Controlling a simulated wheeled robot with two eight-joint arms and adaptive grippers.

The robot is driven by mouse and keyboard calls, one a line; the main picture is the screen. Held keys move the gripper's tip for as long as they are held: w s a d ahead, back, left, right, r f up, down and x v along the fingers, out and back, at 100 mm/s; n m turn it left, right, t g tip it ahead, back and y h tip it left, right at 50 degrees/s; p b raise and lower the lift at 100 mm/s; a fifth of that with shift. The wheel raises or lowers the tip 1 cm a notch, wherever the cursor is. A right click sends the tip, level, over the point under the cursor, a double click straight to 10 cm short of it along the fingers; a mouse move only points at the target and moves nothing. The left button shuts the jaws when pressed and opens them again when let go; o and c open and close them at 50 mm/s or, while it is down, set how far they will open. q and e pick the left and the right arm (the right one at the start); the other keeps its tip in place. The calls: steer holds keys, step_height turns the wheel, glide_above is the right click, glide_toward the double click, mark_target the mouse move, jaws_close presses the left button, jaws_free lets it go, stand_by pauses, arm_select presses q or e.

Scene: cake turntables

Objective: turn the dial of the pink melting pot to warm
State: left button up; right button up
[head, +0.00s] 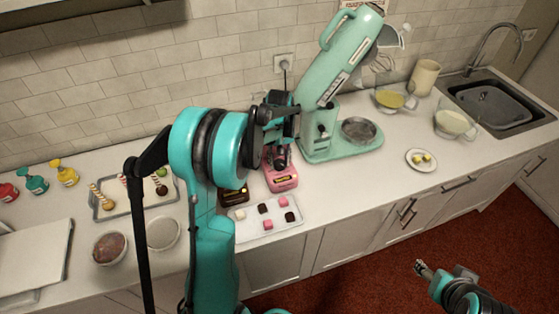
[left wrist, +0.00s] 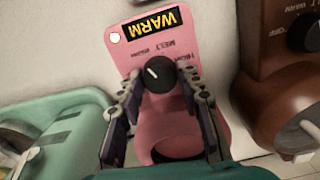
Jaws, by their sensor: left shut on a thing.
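The pink melting pot (head: 283,182) stands on the counter below my left gripper. In the left wrist view its pink body (left wrist: 205,70) fills the middle, with a black display (left wrist: 154,24) reading WARM in yellow letters, seen upside down. The black dial (left wrist: 158,74) sits below small printed labels, and its white mark points to the upper left of the picture. My left gripper (left wrist: 166,98) is shut on the dial, one finger on each side of it. It also shows in the head view (head: 279,150). My right gripper (head: 424,270) is empty, away from the counter; its opening is unclear.
A brown melting pot (head: 234,196) stands left of the pink one. A mint stand mixer (head: 340,60) is close on the right. A white tray (head: 250,228) with several small sweets lies in front. Counter room is free right of the tray.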

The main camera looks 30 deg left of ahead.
mark_target(281, 164)
arm_select(q)
steer(key=o, duration=0.9)
steer(key=shift+r, duration=0.1)
step_height(281, 164, up, 12)
steer(key=shift+f, duration=0.1)
steer(key=s+d+f+m+t+b, duration=0.2)
steer(key=s+d+m, duration=0.1)
steer(key=s+d, duration=0.2)
steer(key=s+d+f+m+t+b, duration=0.2)
steer(key=s+d+f+m, duration=0.1)
steer(key=s+d, duration=0.2)
steer(key=s+d+f+m+t+b, duration=0.2)
steer(key=s+d, duration=0.4)
steer(key=s, duration=0.3)
steer(key=shift+f+m+t, duration=0.15)
steer(key=shift+m+t, duration=0.35)
